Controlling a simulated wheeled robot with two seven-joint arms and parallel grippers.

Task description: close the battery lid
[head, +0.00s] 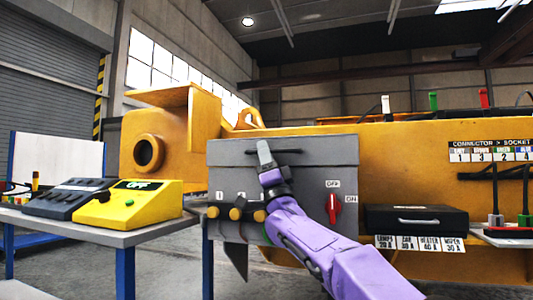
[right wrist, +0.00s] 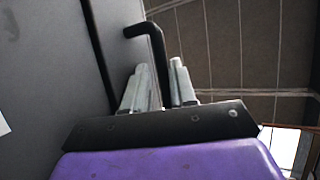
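The battery lid (head: 225,152) looks like the upper part of a grey box front, with a black bar handle (head: 290,151) across it. I cannot tell how far open it stands. My right gripper (head: 265,150) is at the middle of the handle. In the right wrist view the black handle (right wrist: 157,45) stands out from a grey surface and runs between the two pale fingers (right wrist: 163,85). The fingers sit close on either side of it and look shut on it; the contact itself is partly hidden. My left gripper is not in view.
Below the lid are several yellow knobs (head: 236,213) and a red switch (head: 335,208). A black case (head: 416,218) stands to the right. A yellow control box (head: 130,205) reading OFF sits on a table (head: 120,236) at left. The yellow casting (head: 400,160) lies behind.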

